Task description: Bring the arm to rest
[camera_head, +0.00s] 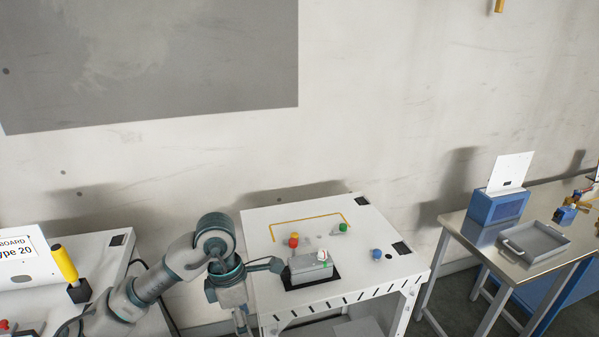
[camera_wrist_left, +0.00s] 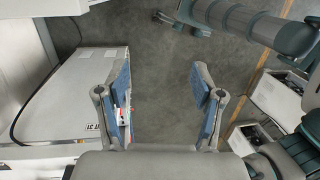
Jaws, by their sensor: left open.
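My left arm (camera_head: 150,282) comes in from the lower left in the head view, bends at a raised joint and points down in front of the middle white table. My left gripper (camera_wrist_left: 163,92) shows in the left wrist view with its two fingers wide apart and only floor between them. A small red and white item shows by the left finger; I cannot tell what it is. In the head view the gripper end is near the bottom edge and partly cut off. My right gripper is in neither view.
The middle white table (camera_head: 375,220) holds a grey box (camera_head: 308,268) and red, green and blue knobs. A left table carries a yellow-handled item (camera_head: 65,264). A right table holds a grey tray (camera_head: 535,244) and a blue box (camera_head: 497,207). Floor shows between the tables.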

